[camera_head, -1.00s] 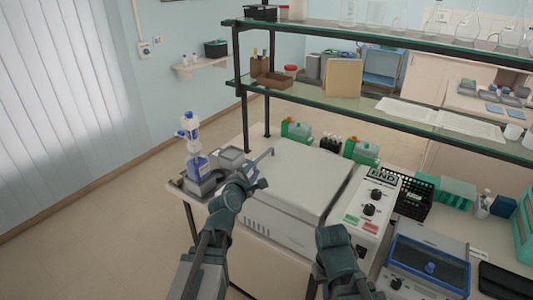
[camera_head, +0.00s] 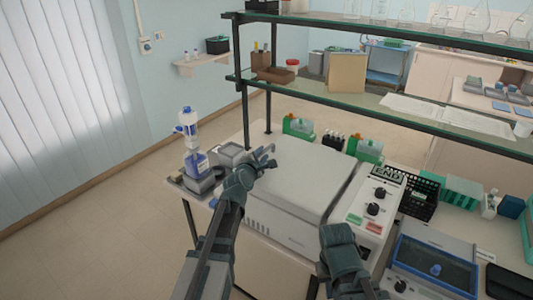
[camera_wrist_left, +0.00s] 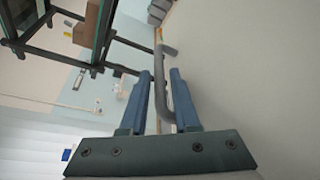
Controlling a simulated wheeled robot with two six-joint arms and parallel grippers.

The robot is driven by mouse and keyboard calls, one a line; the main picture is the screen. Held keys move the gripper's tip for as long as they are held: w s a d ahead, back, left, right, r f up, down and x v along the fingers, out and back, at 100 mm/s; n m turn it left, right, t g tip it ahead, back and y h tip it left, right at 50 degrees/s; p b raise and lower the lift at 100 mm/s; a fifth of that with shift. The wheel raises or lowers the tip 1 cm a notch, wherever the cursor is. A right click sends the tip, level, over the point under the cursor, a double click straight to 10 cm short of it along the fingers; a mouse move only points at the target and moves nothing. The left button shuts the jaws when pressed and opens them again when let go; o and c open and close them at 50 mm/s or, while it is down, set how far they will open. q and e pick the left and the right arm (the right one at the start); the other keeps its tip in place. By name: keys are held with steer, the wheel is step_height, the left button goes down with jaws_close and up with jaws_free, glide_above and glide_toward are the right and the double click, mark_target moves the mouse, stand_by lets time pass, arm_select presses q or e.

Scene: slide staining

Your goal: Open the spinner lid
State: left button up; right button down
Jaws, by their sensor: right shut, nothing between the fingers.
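The spinner is a white box with its lid (camera_head: 300,175) lying flat and closed on top. A thin grey bar, bent like a handle, stands at the lid's left edge; it shows clearly in the left wrist view (camera_wrist_left: 161,85). My left gripper (camera_head: 266,159) is at that edge. In the left wrist view its two blue fingers (camera_wrist_left: 160,100) are apart, with the bar between them, closer to the right finger. My right gripper (camera_head: 340,248) is low in front of the spinner's right side, apart from the lid; its fingertips are hard to see.
The spinner's control panel (camera_head: 372,209) shows END. A bottle dispenser (camera_head: 193,150) stands at the left, with a grey block beside it. Green racks (camera_head: 298,127) stand behind the lid, under a glass shelf (camera_head: 335,112). A blue-framed device (camera_head: 432,262) is at the right.

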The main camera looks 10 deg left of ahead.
arm_select(q)
steer(key=x, duration=0.3)
steer(key=shift+w, duration=0.15)
steer(key=shift+c, duration=0.2)
jaws_close()
stand_by(1.1)
